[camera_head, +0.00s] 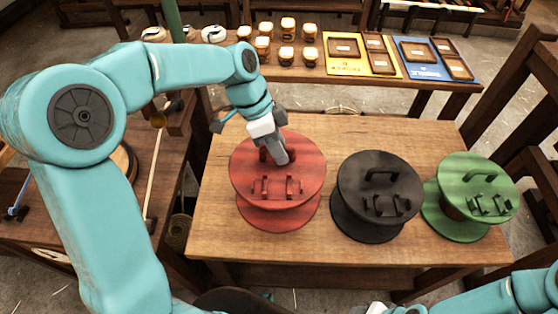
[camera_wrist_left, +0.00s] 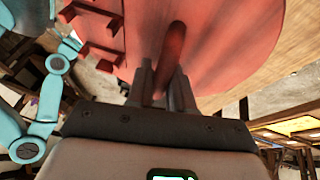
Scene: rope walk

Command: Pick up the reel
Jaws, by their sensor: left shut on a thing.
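Three reels stand upright in a row on a wooden table: a red reel (camera_head: 250,172), a black reel (camera_head: 352,190) and a green reel (camera_head: 452,180). Each has a handle on its top disc. My left gripper (camera_head: 280,155) reaches down onto the red reel and is shut on its handle. In the left wrist view the red handle (camera_wrist_left: 174,50) runs between the fingers (camera_wrist_left: 162,90), with the red disc (camera_wrist_left: 225,45) behind. The red reel appears to rest on the table. Only a bit of my right arm's end shows at the bottom edge; its fingers are hidden.
The wooden table (camera_head: 330,135) is clear in front of and behind the reels. A shelf behind holds several jars (camera_head: 287,55) and yellow (camera_head: 345,67) and blue (camera_head: 424,72) boards with trays. Another bench (camera_head: 110,235) stands at left. Wooden framing rises at right.

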